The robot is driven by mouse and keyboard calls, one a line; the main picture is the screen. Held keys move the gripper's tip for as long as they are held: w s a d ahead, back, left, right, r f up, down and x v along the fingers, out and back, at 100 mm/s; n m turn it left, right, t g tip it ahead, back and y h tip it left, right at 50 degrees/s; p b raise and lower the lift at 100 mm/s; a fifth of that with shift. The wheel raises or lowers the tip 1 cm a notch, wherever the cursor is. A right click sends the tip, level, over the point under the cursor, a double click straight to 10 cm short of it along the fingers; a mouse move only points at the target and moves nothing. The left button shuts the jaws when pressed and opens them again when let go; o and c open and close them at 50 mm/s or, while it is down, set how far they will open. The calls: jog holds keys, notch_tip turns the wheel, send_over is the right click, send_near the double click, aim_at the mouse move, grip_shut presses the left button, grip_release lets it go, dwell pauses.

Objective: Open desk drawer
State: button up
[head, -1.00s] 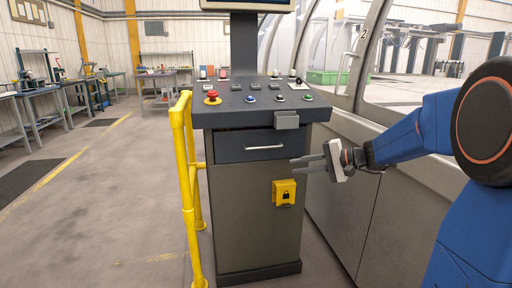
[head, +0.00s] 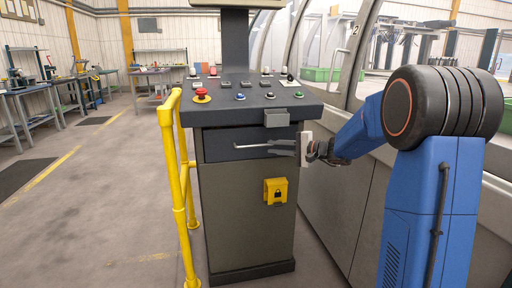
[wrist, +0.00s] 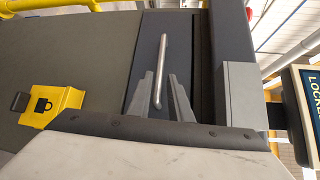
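The desk drawer (head: 224,145) is a dark grey front under the top of the control desk, and it looks closed. Its silver bar handle (head: 252,146) runs across it. In the wrist view the handle (wrist: 162,65) appears upright, with its near end between the two grey fingers. My gripper (head: 283,147) is at the right end of the handle, its fingers pointing left. In the wrist view my gripper (wrist: 160,97) has its fingers apart, with gaps on both sides of the bar. Whether a finger touches the bar cannot be told.
A grey box (head: 277,118) juts from the desk edge just above my gripper. A yellow lock box (head: 276,191) sits on the cabinet below. A yellow rail (head: 176,185) stands left of the desk. The machine's side panel (head: 340,205) is at right.

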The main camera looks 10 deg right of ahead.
aim_at(258, 146)
jog(key=x, duration=0.9)
grip_shut()
